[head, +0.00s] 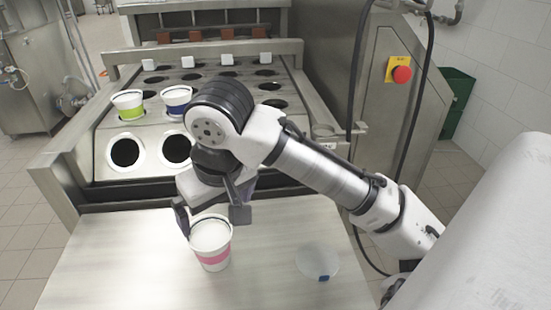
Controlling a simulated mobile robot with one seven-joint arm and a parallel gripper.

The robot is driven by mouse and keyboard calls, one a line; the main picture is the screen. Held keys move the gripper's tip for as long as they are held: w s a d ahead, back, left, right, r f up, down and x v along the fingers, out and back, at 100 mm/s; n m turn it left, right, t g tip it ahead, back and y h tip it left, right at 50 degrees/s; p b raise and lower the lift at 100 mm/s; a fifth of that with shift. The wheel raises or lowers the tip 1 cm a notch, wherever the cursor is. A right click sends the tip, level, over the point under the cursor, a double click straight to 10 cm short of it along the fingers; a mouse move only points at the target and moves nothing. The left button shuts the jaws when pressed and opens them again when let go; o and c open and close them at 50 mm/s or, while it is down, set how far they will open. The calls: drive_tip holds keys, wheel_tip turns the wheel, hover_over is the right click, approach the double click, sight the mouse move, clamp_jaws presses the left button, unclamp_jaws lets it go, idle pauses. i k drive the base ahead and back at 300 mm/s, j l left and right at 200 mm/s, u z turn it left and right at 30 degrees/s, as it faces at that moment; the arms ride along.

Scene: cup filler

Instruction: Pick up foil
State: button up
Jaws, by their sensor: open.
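The foil (316,261) is a pale round disc with a small blue tab at its lower edge. It lies flat on the steel table, right of a white cup with a pink band (212,257). My gripper (211,217) is open, with one finger on the left and one on the right around the cup's upper part. I cannot tell whether the fingers touch the cup. My gripper is to the left of the foil and apart from it. The cup stands upright on the table.
Behind the table is a filling machine with round holes in its plate (106,172). A green-banded cup (129,104) and a blue-banded cup (177,99) sit in holes. A red emergency button (401,74) is on the right cabinet. The table's left part is clear.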

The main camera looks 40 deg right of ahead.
sight(319, 261)
drive_tip(key=z, duration=1.3)
